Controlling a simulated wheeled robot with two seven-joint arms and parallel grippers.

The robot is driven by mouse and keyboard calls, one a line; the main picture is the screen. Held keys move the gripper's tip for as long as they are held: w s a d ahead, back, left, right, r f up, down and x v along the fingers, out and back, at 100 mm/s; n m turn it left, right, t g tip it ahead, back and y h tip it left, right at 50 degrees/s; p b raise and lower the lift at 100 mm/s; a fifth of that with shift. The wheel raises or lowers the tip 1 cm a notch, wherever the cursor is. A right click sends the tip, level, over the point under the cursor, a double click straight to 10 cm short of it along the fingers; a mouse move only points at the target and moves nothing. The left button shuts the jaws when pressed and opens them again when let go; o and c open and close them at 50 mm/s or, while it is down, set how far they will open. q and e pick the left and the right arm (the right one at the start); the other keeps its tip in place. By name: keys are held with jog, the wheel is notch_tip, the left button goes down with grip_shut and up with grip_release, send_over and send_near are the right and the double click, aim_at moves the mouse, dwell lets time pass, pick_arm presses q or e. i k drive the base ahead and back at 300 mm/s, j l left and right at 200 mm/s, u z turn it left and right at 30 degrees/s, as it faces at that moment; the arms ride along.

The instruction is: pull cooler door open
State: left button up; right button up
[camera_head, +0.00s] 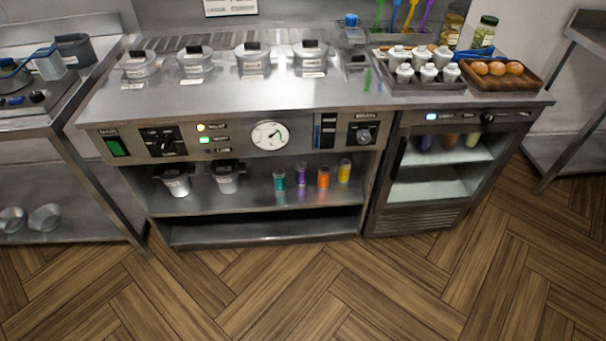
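The cooler (416,219) stands at the right end of the metal counter, under its top. Its dark-framed door (474,185) appears shut, and the inside shows through what looks like a glass pane. A dark vertical handle (399,158) runs along the left side of the door. Several bottles or jars (425,142) stand on the upper shelf inside, and the lower shelf looks empty. A small lit display (432,117) and a dark knob (488,118) sit above the door. Neither of my grippers is in view.
Wooden floor (300,295) in front of the cooler is clear. A tray of white-lidded jars (417,87) and a wooden tray of orange-brown round items (535,78) sit on the counter above. A metal table (560,150) stands at the far right, with a gap before it.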

aim_at(520, 130)
jog(key=z, duration=1.25)
